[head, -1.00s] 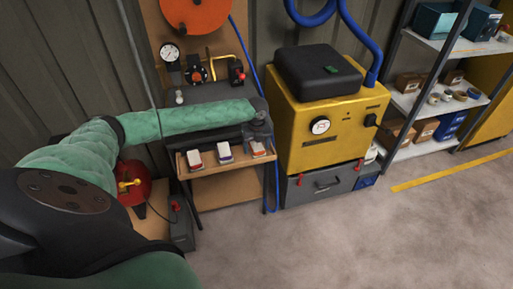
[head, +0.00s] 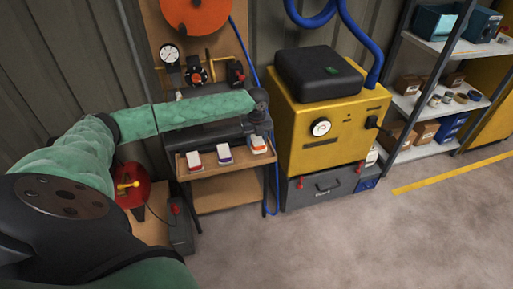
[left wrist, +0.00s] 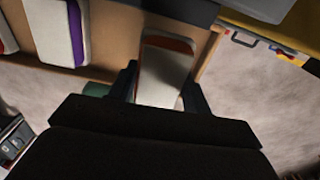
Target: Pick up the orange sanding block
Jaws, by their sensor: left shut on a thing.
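The orange sanding block (head: 258,150) has a pale top and an orange side, and is the rightmost of three blocks at the front of the cart in the head view. My left gripper (head: 261,136) comes down on it from above. In the left wrist view the block (left wrist: 164,72) sits between the two dark fingers, which are shut on it. It appears slightly raised over the wooden shelf (left wrist: 110,50); the gap beneath is hard to see. My right gripper is not in view.
A purple-sided block (head: 225,155) and a red-sided block (head: 194,160) sit to the left on the same shelf. A yellow machine (head: 325,130) stands close on the right. A blue hose hangs between. Open floor (head: 330,245) lies in front.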

